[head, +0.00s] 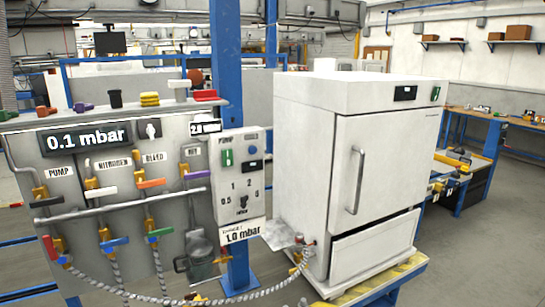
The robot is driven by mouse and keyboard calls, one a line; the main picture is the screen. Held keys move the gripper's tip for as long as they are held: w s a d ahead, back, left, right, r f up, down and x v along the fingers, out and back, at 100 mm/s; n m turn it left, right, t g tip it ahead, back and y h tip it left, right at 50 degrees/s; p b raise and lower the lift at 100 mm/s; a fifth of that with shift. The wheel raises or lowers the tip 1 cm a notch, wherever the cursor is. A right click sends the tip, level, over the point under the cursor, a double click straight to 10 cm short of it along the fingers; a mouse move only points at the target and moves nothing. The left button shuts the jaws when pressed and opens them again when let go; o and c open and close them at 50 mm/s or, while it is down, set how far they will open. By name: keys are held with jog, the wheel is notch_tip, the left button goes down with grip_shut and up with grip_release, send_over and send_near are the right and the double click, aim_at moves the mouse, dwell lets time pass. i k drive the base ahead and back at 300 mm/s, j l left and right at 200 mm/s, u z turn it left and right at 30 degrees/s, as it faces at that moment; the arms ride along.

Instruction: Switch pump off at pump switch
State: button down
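The pump switch (227,158) is a small green rocker under a "PUMP" label, at the upper left of a light grey control box (232,205). Whether the rocker is tipped on or off is too small to tell. Beside it on the box is a small dark display (251,167), and below are a knob and numbers. A sign reading "1.0 mbar" (241,232) is at the box's lower edge. My gripper is not in view, and nothing covers the switch.
Left of the box is a grey valve panel (112,160) with coloured handles, pipes and a "0.1 mbar" display (87,137). Right of it a white oven (340,170) stands on a yellow-edged bench (398,276). Hoses (160,300) hang in front. Floor at the right is clear.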

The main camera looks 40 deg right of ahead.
aim_at(227, 154)
jog(key=z, duration=0.8)
